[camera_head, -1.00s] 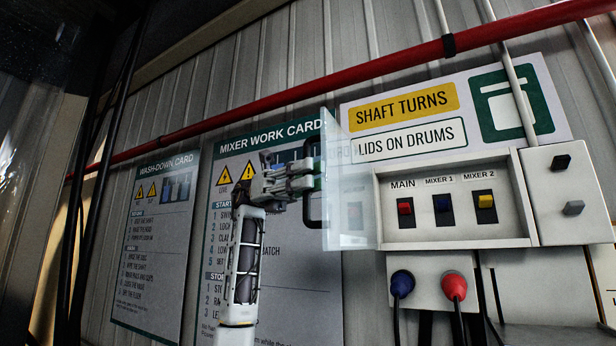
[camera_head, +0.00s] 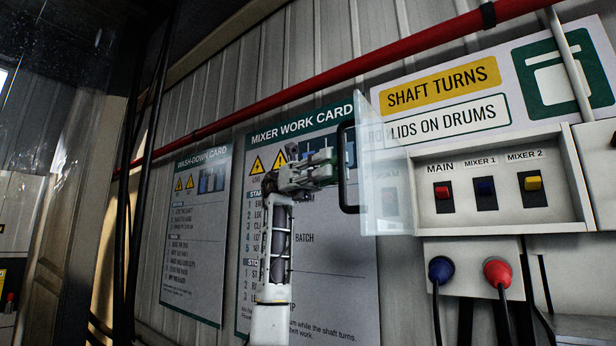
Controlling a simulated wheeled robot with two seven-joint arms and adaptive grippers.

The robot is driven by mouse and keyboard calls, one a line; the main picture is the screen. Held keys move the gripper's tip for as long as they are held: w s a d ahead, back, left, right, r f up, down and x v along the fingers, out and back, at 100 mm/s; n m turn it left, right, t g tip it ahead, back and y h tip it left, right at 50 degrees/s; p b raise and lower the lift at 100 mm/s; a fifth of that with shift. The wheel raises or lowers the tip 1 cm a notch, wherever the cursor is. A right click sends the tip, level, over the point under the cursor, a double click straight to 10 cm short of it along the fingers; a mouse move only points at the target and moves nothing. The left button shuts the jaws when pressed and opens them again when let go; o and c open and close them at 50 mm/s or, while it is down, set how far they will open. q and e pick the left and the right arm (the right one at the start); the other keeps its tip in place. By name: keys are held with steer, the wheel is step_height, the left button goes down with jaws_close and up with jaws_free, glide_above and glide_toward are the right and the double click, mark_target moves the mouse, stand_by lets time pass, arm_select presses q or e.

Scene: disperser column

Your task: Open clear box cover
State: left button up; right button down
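The clear cover (camera_head: 390,185) of the switch box (camera_head: 497,226) stands swung out on the box's left side. The box front is uncovered and shows a red, a blue and a yellow switch. A black handle (camera_head: 343,168) sits on the cover's left edge. My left gripper (camera_head: 330,167) is just left of the handle, at its mid-height, with its fingers pointing right. Whether the fingers touch the handle, and how far apart they are, I cannot tell. My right gripper is not in view.
A blue plug (camera_head: 441,269) and a red plug (camera_head: 497,271) hang on a panel below the box. A red pipe (camera_head: 330,78) crosses the wall above. The mixer work card (camera_head: 330,260) is on the wall behind my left arm.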

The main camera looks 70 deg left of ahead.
arm_select(q)
steer(key=s+a, duration=0.1)
steer(key=a, duration=0.7)
steer(key=shift+a, duration=0.1)
stand_by(0.7)
steer(key=shift+w, duration=0.15)
